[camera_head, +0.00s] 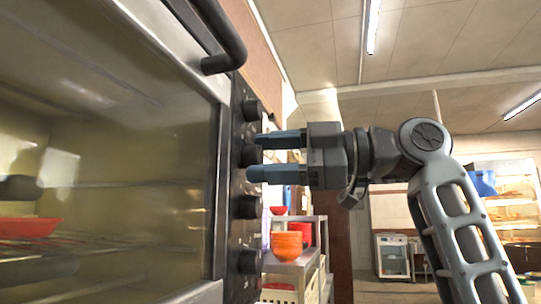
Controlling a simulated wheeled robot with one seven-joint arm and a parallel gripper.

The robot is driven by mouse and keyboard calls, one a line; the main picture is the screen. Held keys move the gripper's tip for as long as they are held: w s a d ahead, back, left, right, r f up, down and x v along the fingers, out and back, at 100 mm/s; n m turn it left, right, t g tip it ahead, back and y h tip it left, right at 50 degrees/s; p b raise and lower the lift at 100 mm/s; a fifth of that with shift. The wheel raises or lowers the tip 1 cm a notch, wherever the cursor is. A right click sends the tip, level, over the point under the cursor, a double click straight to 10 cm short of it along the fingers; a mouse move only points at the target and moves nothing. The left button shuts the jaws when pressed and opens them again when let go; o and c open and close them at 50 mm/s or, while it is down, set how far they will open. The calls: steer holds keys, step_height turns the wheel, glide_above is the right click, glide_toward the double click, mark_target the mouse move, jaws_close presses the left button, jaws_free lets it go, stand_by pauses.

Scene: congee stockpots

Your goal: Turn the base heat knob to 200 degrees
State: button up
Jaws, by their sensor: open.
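A column of black knobs runs down the dark control panel (228,190) of an oven at the left. The top knob (252,109) is above my gripper, two lower knobs (246,207) and (248,261) are below it. Another knob (249,155) is level with my gripper (258,157). My gripper is open, its two blue-grey fingers pointing left at this knob, one finger above the other. Whether the fingers touch the knob I cannot tell. Labels on the panel are too small to read, so which knob is the base heat knob is unclear.
The oven's glass door (110,160) has a thick dark handle (222,40) at the top. Inside is a red tray (28,227) on a rack. Behind the panel, a shelf (290,262) holds orange bowls (287,246). A small glass-front cabinet (392,256) stands farther back.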

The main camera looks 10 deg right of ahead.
steer(key=shift+c, duration=0.2)
steer(key=c, duration=1)
